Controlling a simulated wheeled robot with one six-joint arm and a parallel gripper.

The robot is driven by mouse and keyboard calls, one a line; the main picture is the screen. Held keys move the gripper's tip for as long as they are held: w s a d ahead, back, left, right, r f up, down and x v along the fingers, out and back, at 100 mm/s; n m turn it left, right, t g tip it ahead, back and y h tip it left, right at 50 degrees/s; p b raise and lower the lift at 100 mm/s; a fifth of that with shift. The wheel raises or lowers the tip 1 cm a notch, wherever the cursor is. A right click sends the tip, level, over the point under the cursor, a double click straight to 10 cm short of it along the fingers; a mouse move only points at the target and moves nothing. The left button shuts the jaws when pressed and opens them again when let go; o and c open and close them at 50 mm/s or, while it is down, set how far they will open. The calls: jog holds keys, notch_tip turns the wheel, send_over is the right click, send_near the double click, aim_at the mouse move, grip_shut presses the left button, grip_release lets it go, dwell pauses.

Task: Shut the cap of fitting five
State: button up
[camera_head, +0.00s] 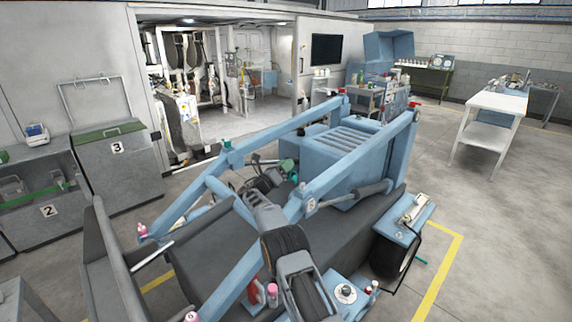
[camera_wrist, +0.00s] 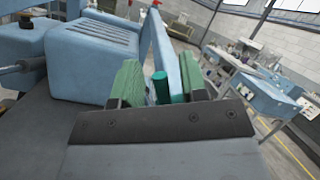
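In the wrist view, my gripper (camera_wrist: 160,78) has two green-padded fingers standing apart. A teal cylinder (camera_wrist: 161,88) shows between them, closer to the right finger, with a gap on its left. I cannot tell whether the right finger touches it. Beyond it a blue loader arm (camera_wrist: 165,50) runs upward. In the head view, my arm reaches over the blue machine, and a small teal part (camera_head: 287,166) shows near its end. A small number plate (camera_head: 311,204) is on the near loader arm, but I cannot read it surely. The cap of fitting five is not clearly identifiable.
The blue machine's two loader arms (camera_head: 255,262) flank my arm closely. A ribbed blue hood (camera_head: 352,150) stands behind. Pink fittings (camera_head: 142,231) and a red bottle (camera_head: 272,294) are at the sides. Open floor (camera_head: 500,225) lies right, with a white table (camera_head: 497,102).

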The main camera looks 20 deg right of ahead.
jog(key=shift+d+r, duration=0.1)
jog(key=shift+d, duration=0.05)
grip_shut()
dwell(0.4)
